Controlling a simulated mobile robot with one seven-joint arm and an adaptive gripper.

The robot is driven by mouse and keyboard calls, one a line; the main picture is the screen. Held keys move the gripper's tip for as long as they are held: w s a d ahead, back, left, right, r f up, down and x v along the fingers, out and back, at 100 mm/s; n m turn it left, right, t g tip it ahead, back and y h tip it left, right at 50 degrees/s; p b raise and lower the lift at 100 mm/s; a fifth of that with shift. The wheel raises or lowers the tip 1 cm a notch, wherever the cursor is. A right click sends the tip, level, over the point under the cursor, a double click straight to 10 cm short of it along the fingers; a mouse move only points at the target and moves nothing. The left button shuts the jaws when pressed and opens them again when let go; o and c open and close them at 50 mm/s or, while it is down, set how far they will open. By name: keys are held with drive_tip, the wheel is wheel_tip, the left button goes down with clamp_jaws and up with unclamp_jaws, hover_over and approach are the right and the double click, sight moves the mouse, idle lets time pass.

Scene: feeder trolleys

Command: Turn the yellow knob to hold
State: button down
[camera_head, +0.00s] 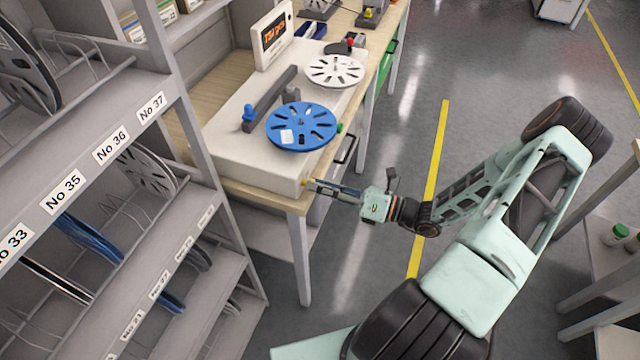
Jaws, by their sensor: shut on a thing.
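The yellow knob (304,182) sits low at the near right corner of a white reel machine (235,155) on a wooden-topped bench. Only a small bit of it shows. My gripper (312,184) reaches in from the right, nearly level, with its fingertips at the knob and closed on it. The fingers hide most of the knob, and its pointer and any hold marking cannot be read.
A blue reel (301,126) and a white reel (334,71) lie on the machine, with a green knob (340,128) on its side edge. A small display (273,40) stands behind. Grey shelving (191,125) with reels stands close at left. Open floor lies right.

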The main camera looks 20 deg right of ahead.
drive_tip(key=shift+f+m+p, duration=0.15)
drive_tip(key=shift+m+p, duration=0.2)
drive_tip(key=shift+m, duration=4.65)
drive_tip(key=c, duration=1.7)
unclamp_jaws()
drive_tip(key=shift+o, duration=0.2)
drive_tip(key=shift+d, duration=0.1)
drive_tip(key=v, duration=1.2)
